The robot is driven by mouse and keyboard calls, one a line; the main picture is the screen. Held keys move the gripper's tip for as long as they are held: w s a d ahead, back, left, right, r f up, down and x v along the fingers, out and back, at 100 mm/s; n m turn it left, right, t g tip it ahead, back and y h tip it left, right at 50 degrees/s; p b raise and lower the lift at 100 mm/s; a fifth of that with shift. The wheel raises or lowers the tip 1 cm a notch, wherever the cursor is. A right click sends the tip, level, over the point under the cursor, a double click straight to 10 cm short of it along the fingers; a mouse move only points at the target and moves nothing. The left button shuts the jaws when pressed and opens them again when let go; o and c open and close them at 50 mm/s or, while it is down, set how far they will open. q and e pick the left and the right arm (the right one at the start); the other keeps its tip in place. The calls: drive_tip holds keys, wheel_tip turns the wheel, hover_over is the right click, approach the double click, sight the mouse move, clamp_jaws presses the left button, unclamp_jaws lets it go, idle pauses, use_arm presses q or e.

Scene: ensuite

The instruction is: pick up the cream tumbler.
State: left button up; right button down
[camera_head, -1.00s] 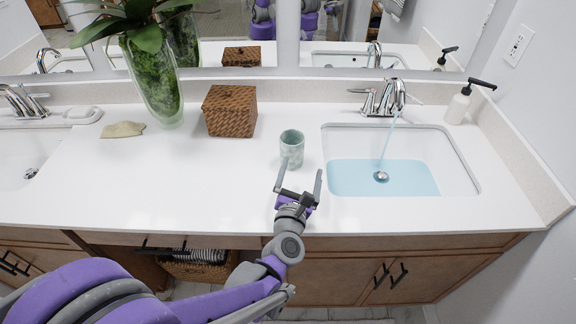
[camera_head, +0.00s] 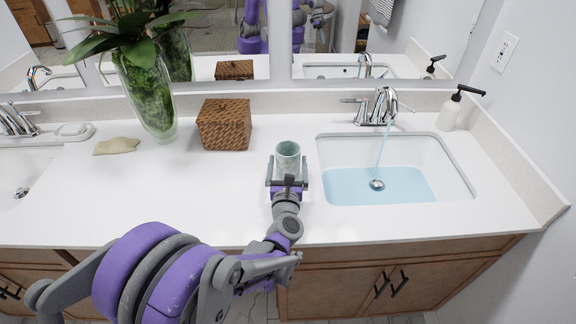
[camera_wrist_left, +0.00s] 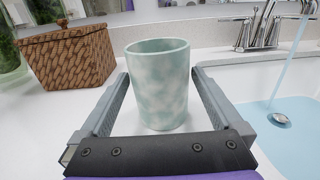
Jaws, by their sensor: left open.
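The tumbler (camera_head: 288,153) stands upright on the white counter, just left of the right-hand basin. It looks pale green with cream mottling and is the only tumbler I see. In the left wrist view the tumbler (camera_wrist_left: 159,85) stands between the tips of my left gripper (camera_wrist_left: 160,95). In the head view my left gripper (camera_head: 287,171) is at the near side of the tumbler, its fingers open on either side of it. There is a gap between each finger and the tumbler's wall. The tumbler's lower part is partly hidden in the head view. My right gripper is not in view.
The right-hand basin (camera_head: 455,185) holds water under a running faucet (camera_head: 380,106). A woven box (camera_head: 224,124) and a plant vase (camera_head: 150,95) stand left and behind. A soap dispenser (camera_head: 449,113) is at the right.

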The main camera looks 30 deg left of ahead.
use_arm(q)
drive_tip(key=shift+x, duration=1.05)
drive_tip(key=shift+s, duration=0.1)
drive_tip(key=c, duration=1.5)
drive_tip(key=shift+o, duration=0.2)
drive_tip(key=shift+r, duration=0.15)
